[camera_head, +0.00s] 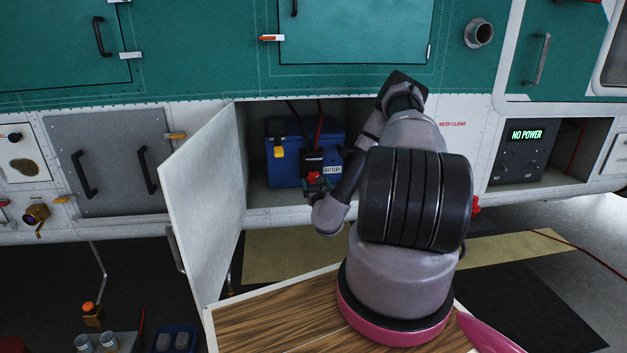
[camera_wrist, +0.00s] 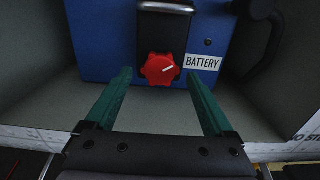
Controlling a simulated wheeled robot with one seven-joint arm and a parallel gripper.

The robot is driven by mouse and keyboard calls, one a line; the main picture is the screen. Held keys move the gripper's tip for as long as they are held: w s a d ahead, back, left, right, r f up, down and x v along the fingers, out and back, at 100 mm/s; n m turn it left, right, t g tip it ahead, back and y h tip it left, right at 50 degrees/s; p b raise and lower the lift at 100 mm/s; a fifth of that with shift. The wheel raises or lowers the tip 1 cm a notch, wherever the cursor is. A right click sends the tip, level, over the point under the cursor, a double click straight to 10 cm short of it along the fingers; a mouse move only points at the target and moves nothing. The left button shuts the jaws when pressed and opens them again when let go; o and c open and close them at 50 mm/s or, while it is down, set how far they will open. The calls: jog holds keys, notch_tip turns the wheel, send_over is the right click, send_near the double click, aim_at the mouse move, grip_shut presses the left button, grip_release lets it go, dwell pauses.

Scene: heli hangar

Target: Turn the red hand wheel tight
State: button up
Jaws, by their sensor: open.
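The red hand wheel (camera_wrist: 160,69) is a lobed knob with a white mark pointing to the upper right. It sits low on the front of the blue battery box (camera_wrist: 104,40), below a black block and left of a BATTERY label. In the head view the wheel (camera_head: 313,177) shows inside the open bay, partly hidden by my arm. My gripper (camera_wrist: 157,75) is open, with its two green fingers on either side of the wheel in the wrist view. Gaps show between the fingers and the wheel. Whether the fingertips reach its depth I cannot tell.
A white bay door (camera_head: 205,195) stands open to the left. The bay walls are close around the blue box. A black hose (camera_wrist: 265,40) hangs right of the box. A panel reading NO POWER (camera_head: 525,145) is at the right.

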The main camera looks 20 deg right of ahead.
aim_at(314, 177)
jog(key=shift+x, duration=1.8)
jog(key=c, duration=1.3)
jog(key=shift+d, duration=0.1)
jog(key=shift+c, duration=0.2)
